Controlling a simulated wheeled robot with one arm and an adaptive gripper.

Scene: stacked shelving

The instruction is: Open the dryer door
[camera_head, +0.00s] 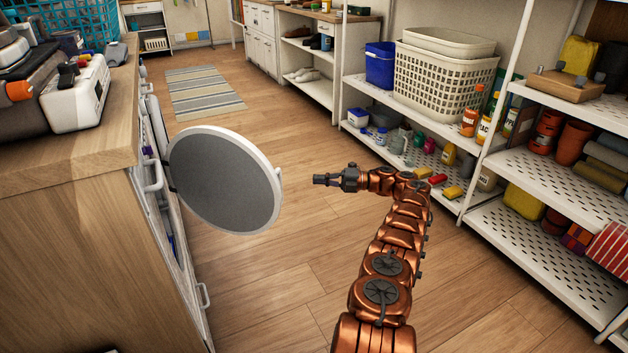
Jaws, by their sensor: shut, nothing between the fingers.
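The round dryer door (224,180), grey with a white rim, stands swung out from the front of the unit under the wooden counter at the left. Its hinge side is at the left, by the unit. A small white handle shows on its right rim. My gripper (318,179) is shut and empty. It points left toward the door's right rim, with a gap of floor visible between them. The dryer's opening is mostly hidden behind the door and the counter's edge.
A wooden counter (60,163) with a white device (77,97) is at the left. White shelving (566,184) with baskets, bottles and pots lines the right. A striped rug (203,91) lies farther back. The wooden floor between is clear.

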